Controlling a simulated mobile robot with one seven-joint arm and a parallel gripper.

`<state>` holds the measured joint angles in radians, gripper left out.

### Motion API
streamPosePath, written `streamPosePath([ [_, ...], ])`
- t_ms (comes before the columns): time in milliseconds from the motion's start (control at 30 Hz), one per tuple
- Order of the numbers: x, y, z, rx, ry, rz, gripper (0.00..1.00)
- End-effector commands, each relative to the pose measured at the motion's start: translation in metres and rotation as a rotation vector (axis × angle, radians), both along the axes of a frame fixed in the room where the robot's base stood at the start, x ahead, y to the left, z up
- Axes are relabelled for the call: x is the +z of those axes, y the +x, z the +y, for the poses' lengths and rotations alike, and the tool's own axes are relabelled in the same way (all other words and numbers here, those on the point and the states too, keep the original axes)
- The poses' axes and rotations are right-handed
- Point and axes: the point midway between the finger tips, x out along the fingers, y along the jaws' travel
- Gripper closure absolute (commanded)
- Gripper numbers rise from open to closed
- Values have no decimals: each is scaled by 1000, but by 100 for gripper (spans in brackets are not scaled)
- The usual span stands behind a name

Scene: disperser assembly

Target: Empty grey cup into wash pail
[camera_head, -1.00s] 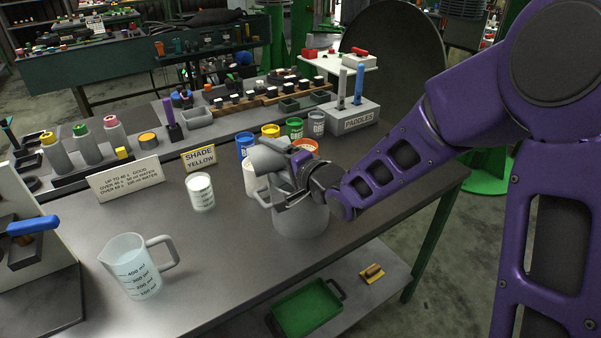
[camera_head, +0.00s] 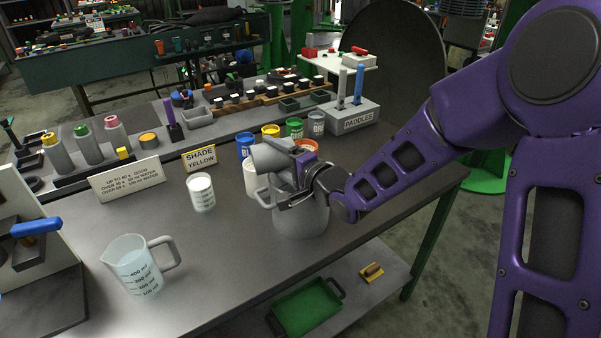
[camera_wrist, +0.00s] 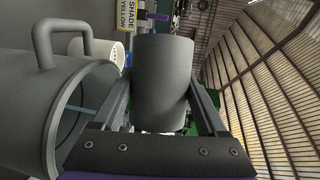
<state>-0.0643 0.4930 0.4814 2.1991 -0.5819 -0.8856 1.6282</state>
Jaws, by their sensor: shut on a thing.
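The grey cup (camera_head: 270,158) is between the fingers of my gripper (camera_head: 295,178), tipped well over onto its side, its end pointing left in the head view. It is above the wash pail (camera_head: 300,218), a larger grey vessel with a handle on its left, standing on the bench. In the wrist view the cup (camera_wrist: 163,80) fills the space between both fingers of my gripper (camera_wrist: 160,95), and the pail (camera_wrist: 35,115) shows at left with its open rim. The cup's inside is hidden, so I cannot tell whether anything is in it.
A white container (camera_head: 249,178) stands close behind the pail's left side. Paint pots and a paddle block (camera_head: 352,116) line the back. Bare bench lies in front of the pail.

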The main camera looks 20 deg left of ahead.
Motion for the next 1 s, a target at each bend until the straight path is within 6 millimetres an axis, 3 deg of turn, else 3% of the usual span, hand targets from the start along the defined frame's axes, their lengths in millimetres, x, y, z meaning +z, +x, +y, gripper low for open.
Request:
streamPosePath([
  [1000,-1,2,-3,0,94,63,87],
])
